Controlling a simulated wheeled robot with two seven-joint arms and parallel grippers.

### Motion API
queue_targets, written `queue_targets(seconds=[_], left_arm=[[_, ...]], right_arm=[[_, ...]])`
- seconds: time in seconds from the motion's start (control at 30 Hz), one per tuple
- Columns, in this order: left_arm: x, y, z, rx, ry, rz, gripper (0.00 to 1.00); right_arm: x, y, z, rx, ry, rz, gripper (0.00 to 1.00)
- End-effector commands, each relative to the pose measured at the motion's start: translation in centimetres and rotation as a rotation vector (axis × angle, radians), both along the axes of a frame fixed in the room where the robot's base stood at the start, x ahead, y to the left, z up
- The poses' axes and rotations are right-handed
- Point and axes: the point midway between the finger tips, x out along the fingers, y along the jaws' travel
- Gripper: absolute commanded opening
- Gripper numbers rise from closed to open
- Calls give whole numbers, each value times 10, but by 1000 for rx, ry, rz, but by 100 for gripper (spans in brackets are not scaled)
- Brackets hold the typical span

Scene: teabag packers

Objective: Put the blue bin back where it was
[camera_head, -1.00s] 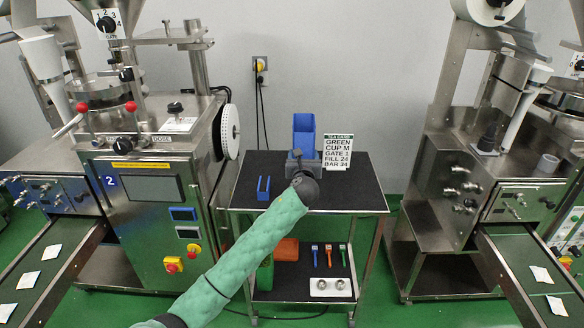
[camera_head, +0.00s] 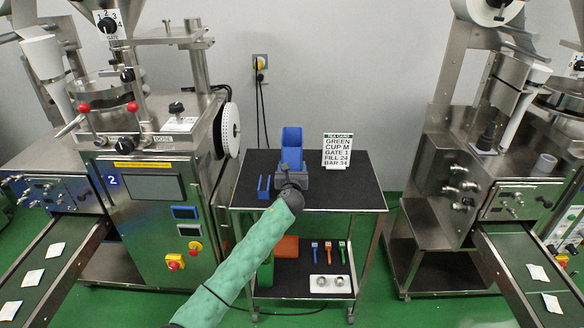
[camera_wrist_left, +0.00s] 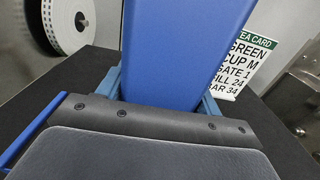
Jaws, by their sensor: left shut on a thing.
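The blue bin (camera_head: 291,147) is upright at the back of the cart's black top, left of the tea card. My left gripper (camera_head: 291,168) is shut on its lower part, reaching from the front. In the left wrist view the blue bin (camera_wrist_left: 185,55) fills the upper middle, between the finger edges of my left gripper (camera_wrist_left: 165,100). The bin's underside is hidden, so I cannot tell whether it touches the cart top. A small blue holder (camera_head: 264,187) with raised ends stands left of the gripper; its edge shows in the left wrist view (camera_wrist_left: 35,132). My right gripper is not in view.
The tea card (camera_head: 337,151) stands right of the bin. The cart's black top (camera_head: 345,190) is clear at the right. Packing machines stand left (camera_head: 140,190) and right (camera_head: 450,180). Small tools (camera_head: 328,250) and an orange box (camera_head: 286,247) are on the lower shelf.

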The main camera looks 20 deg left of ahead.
Motion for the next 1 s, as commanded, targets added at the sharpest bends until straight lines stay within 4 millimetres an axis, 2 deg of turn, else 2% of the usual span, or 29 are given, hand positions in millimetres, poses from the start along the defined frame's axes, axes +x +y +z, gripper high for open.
queue_targets(seconds=[0.17,0.2,0.3,0.63,0.8,0.9,1.0], left_arm=[[0,0,-1,0,-1,0,24],[0,0,-2,0,0,0,69],[0,0,-2,0,0,0,87],[0,0,1,-1,0,0,87],[-16,-5,-2,0,-1,-1,87],[-34,-9,-3,1,0,-1,87],[-53,-15,-3,1,-1,-1,87]], right_arm=[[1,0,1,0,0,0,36],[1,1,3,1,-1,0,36],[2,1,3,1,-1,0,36],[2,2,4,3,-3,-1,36],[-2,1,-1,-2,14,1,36],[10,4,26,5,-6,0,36],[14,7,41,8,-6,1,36]])
